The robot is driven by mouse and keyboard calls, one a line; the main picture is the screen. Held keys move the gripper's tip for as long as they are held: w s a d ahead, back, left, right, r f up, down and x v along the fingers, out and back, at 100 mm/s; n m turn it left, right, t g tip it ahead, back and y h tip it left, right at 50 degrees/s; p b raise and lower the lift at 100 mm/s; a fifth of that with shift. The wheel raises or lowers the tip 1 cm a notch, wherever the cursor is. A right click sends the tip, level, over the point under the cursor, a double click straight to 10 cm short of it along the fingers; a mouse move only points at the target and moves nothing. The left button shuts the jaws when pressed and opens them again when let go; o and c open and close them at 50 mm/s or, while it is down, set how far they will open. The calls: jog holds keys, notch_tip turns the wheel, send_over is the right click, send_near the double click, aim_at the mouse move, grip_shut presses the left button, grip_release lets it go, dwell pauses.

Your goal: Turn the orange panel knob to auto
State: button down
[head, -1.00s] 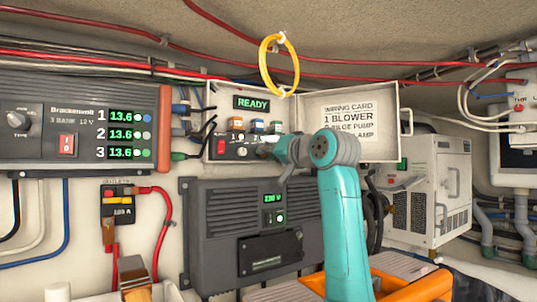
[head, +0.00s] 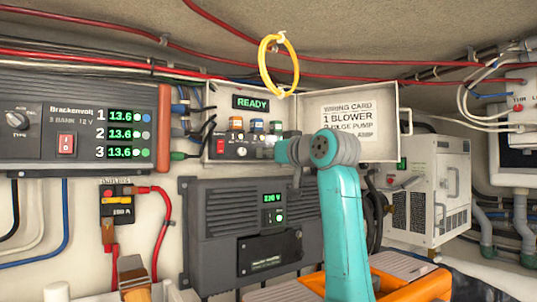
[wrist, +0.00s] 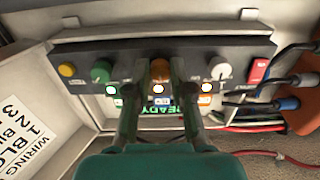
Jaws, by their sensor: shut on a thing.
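The orange knob (wrist: 160,66) is on the dark front strip of the control panel in the wrist view. My gripper (wrist: 160,78) is shut on it, with one finger on each side. Its pointer and position marks are too small or covered to read, so I cannot tell its setting. A lit indicator (wrist: 158,89) shows beside it, between my fingers. In the head view the panel's READY display (head: 252,102) glows green, and my wrist hides the orange knob.
On the same strip are a yellow button (wrist: 66,70), a green knob (wrist: 102,71), a white knob (wrist: 219,72) and a red switch (wrist: 258,70). Cables (wrist: 275,85) crowd the right side. The open lid with the wiring card (head: 347,117) stands beside my arm.

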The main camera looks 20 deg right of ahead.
dwell(0.3)
jog(key=c, duration=1)
grip_release()
jog(key=shift+s, duration=0.1)
jog(key=v, duration=1.2)
